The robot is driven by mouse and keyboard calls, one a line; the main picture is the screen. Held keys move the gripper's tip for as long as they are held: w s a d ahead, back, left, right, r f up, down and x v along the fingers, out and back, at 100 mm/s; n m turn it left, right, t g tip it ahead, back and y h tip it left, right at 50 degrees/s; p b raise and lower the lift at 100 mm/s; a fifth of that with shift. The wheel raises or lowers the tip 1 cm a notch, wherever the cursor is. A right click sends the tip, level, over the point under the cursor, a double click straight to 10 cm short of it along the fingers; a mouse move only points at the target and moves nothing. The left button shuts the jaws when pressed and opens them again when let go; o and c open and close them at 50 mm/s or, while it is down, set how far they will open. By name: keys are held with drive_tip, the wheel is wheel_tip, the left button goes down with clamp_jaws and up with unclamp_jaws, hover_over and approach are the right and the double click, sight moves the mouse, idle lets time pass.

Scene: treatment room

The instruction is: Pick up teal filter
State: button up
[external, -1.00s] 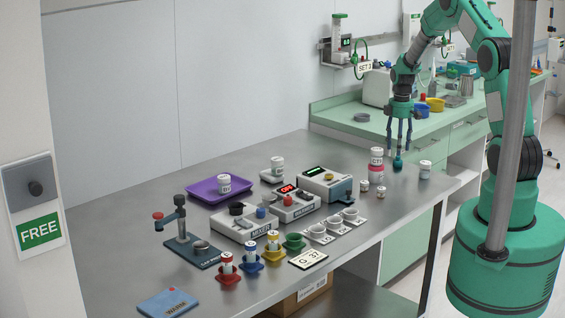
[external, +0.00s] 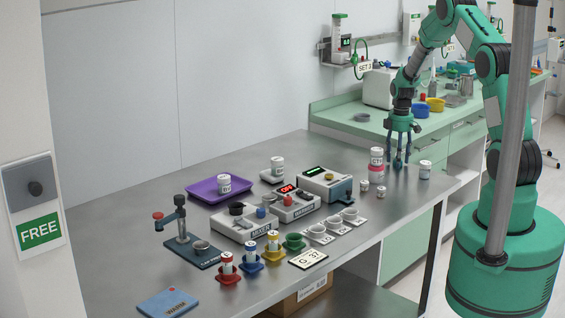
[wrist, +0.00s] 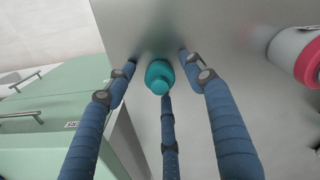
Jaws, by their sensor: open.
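The teal filter (wrist: 159,77) is a small rounded piece standing on the steel table. In the wrist view it lies between the spread blue fingers of my gripper (wrist: 162,72), close to the fingertips. My gripper is open, with a clear gap between each side finger and the filter. In the external view my gripper (external: 399,160) points straight down with its fingertips low over the table, and the fingers largely hide the filter.
A green counter (external: 440,118) is behind. Clear table lies near the right front edge.

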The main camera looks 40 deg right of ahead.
drive_tip(key=shift+c, duration=0.3)
drive_tip(key=c, duration=1)
drive_tip(key=shift+o, duration=0.2)
drive_tip(key=shift+r+p, duration=0.95)
drive_tip(key=shift+r, duration=4.05)
